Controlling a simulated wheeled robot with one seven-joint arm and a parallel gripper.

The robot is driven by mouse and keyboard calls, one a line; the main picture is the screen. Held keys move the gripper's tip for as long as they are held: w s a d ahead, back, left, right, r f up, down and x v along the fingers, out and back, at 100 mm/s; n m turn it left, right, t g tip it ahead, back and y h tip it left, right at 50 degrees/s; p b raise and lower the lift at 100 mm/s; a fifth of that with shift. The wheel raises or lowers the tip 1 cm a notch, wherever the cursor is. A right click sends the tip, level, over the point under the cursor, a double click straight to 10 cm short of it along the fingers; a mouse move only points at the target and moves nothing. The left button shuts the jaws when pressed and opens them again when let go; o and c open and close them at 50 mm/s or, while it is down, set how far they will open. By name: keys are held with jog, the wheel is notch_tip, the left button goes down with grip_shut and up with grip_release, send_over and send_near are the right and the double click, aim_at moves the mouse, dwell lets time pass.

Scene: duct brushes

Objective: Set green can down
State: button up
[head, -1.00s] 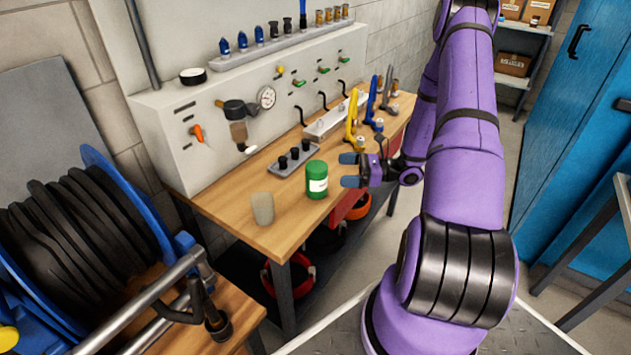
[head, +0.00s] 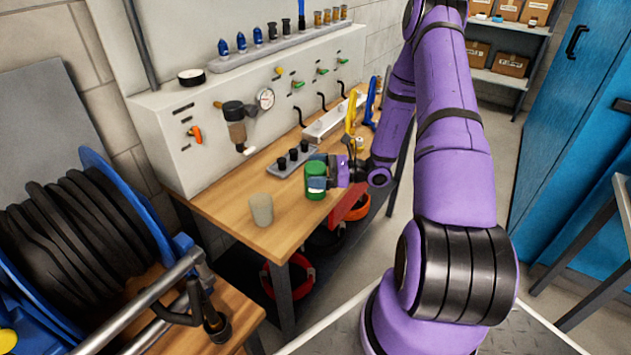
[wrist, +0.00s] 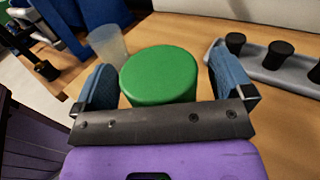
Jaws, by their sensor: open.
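The green can (head: 314,190) stands upright on the wooden bench top, near its front edge. In the wrist view the green can (wrist: 160,75) shows its green lid between my two blue fingers. My gripper (head: 318,174) reaches it from the right, with the fingers on either side of the can. My gripper (wrist: 165,88) is open in the wrist view, with a small gap seen at the left finger; contact at the right finger is hard to tell. Part of the can's label is hidden behind a finger.
A translucent cup (head: 262,209) stands left of the can. A grey rack with black pegs (head: 291,160) lies behind it. Yellow and blue upright tools (head: 352,112) stand farther right. The wooden bench top (head: 222,203) is clear around the cup.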

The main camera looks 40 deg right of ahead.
jog(key=c, duration=1.2)
jog(key=shift+c, duration=0.4)
jog(key=shift+r, duration=0.15)
